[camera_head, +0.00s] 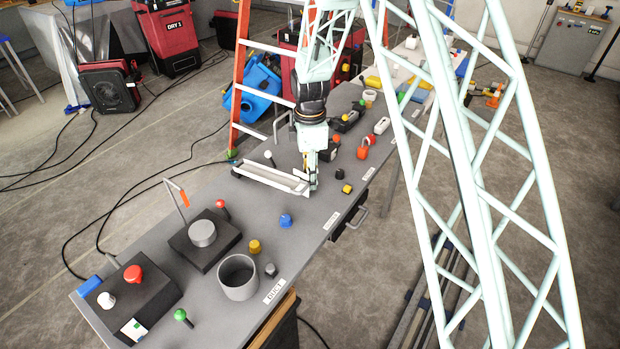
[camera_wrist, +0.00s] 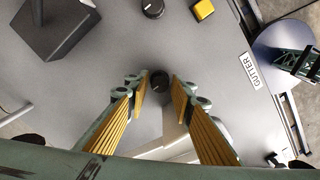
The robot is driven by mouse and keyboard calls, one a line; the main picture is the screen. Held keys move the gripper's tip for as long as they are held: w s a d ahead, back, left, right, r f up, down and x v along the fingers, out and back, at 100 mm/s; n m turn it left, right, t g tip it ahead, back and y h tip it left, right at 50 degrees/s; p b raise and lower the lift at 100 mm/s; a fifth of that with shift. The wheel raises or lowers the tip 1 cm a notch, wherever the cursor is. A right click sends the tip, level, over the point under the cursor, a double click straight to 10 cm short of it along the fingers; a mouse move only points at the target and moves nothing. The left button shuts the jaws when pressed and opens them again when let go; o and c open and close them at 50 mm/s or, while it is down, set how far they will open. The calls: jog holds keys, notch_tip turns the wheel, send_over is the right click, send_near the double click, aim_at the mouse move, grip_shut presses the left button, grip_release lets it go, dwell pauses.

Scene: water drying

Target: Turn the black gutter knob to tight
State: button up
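My gripper (camera_head: 312,180) points down at the near end of the white gutter (camera_head: 270,179) on the grey bench. In the wrist view my gripper (camera_wrist: 159,92) is open, with its yellow-lined fingers on either side of a small round black knob (camera_wrist: 160,80). The knob has a pale pointer line, and gaps show between it and both fingertips. The white gutter end (camera_wrist: 175,132) shows just below it. In the head view this knob is hidden by the gripper. A second black knob (camera_wrist: 152,8) sits farther up the wrist view; it also shows in the head view (camera_head: 340,173).
A yellow block (camera_wrist: 203,10) lies beside the second knob. The GUTTER label (camera_wrist: 250,71) is on the bench's front edge. A black box (camera_wrist: 55,28) stands at the upper left of the wrist view. A blue knob (camera_head: 286,220) stands left of the gripper, with bare bench between.

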jog(key=shift+c, duration=0.6)
jog(key=c, duration=0.4)
jog(key=shift+c, duration=0.2)
jog(key=shift+m, duration=2.9)
jog(key=o, duration=0.6)
jog(key=shift+c, duration=0.2)
